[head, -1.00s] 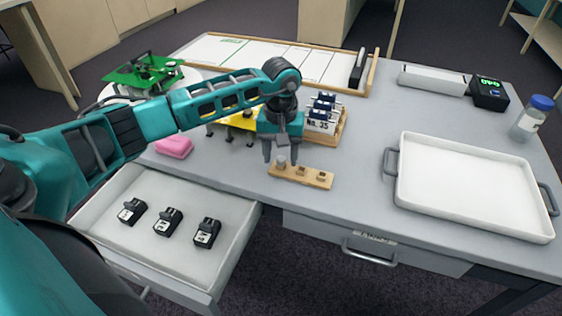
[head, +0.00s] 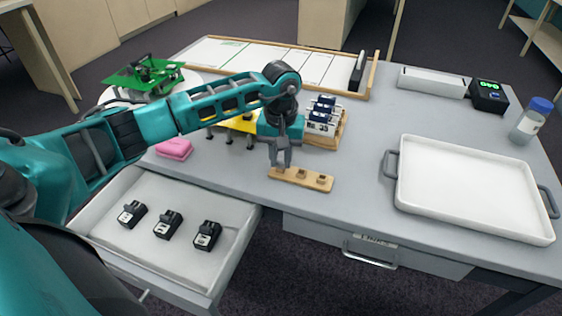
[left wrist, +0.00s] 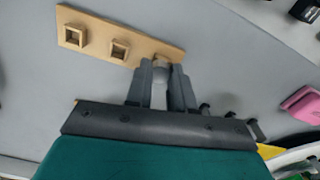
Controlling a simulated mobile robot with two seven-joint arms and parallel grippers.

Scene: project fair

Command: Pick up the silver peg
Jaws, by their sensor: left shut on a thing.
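The silver peg (left wrist: 161,62) shows in the left wrist view between my left gripper's fingertips, at one end of a wooden block (left wrist: 96,37). My left gripper (head: 280,163) is shut on the peg. In the head view the fingers hide the peg, and the gripper points down at the left end of the wooden block (head: 311,179). Two square wooden sockets stand on the rest of the block. I cannot tell whether the peg still sits in the block or is clear of it. My right gripper is not in view.
A rack with blue-topped items (head: 322,122) stands just behind the block. A pink sponge (head: 174,148) and a yellow stand (head: 240,124) are to the left. A white tray (head: 470,232) lies right. An open drawer (head: 150,250) with black devices is in front.

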